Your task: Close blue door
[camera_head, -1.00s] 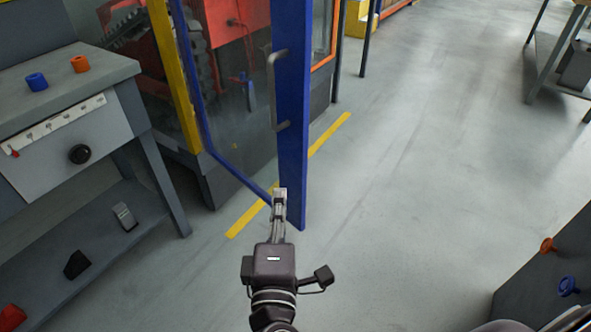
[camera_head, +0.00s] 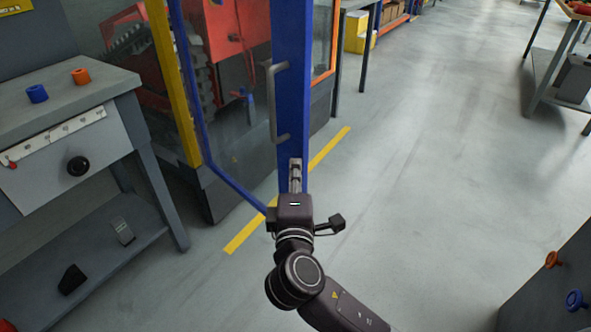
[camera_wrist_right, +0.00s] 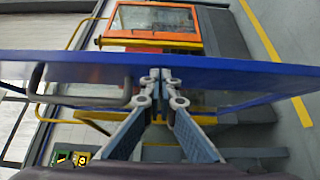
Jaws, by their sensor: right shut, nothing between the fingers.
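The blue door (camera_head: 291,95) stands open, a tall blue frame with a clear panel and a grey bar handle (camera_head: 273,103) on its near edge. My right gripper (camera_head: 295,165) is shut and empty, its fingertips at the lower part of the door's edge, below the handle. In the right wrist view the closed fingertips (camera_wrist_right: 161,76) overlap the blue door (camera_wrist_right: 230,72), with the handle (camera_wrist_right: 38,85) at left. I cannot tell whether they touch it. My left gripper is not in view.
Behind the door is a machine enclosure with a yellow post (camera_head: 172,80). A yellow floor line (camera_head: 245,233) passes under the door.

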